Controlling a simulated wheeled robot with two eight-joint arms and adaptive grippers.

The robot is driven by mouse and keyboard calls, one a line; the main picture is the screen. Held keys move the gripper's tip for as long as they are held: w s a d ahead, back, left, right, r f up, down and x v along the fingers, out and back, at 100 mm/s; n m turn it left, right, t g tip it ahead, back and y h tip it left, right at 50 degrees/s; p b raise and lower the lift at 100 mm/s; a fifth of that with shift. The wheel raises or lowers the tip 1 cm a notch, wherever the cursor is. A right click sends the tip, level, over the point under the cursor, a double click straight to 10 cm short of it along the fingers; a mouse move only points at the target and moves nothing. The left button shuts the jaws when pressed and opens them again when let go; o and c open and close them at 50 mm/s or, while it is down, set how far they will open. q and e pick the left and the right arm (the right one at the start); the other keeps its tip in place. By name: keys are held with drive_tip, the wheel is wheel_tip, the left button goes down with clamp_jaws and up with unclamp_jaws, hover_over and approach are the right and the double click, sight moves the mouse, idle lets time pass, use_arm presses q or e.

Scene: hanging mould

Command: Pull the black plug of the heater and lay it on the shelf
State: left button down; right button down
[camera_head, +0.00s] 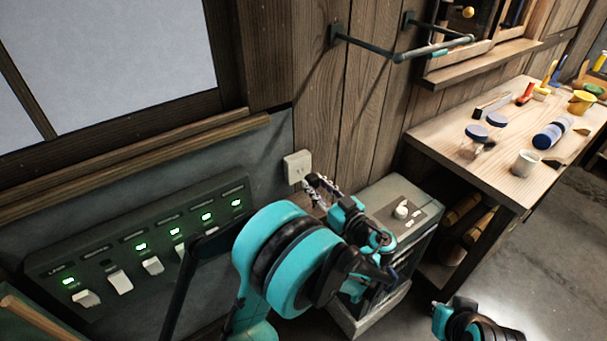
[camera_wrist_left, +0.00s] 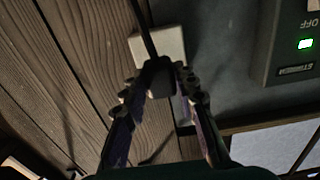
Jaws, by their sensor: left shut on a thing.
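My left gripper (camera_head: 313,186) is at the white wall socket (camera_head: 297,165), its fingers close to the socket's front. In the left wrist view the fingers (camera_wrist_left: 158,85) are shut on the black plug (camera_wrist_left: 159,75), and a dark cable (camera_wrist_left: 143,25) runs up from it. The socket (camera_wrist_left: 160,45) lies right behind the plug there. I cannot tell whether the plug's pins are in the socket. The grey heater (camera_head: 385,200), with a white knob on top, stands below, partly hidden by my left arm. Part of my right arm shows at the bottom right; its jaws are not clear.
A wooden shelf (camera_head: 490,62) is on the wall at the upper right, with a metal rail (camera_head: 400,55) beside it. A workbench (camera_head: 450,135) carries jars, a bottle and tools. A switch panel (camera_head: 100,265) with green lights and a window ledge (camera_head: 130,165) are left.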

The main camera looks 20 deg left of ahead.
use_arm(q)
drive_tip(key=shift+v, duration=0.95)
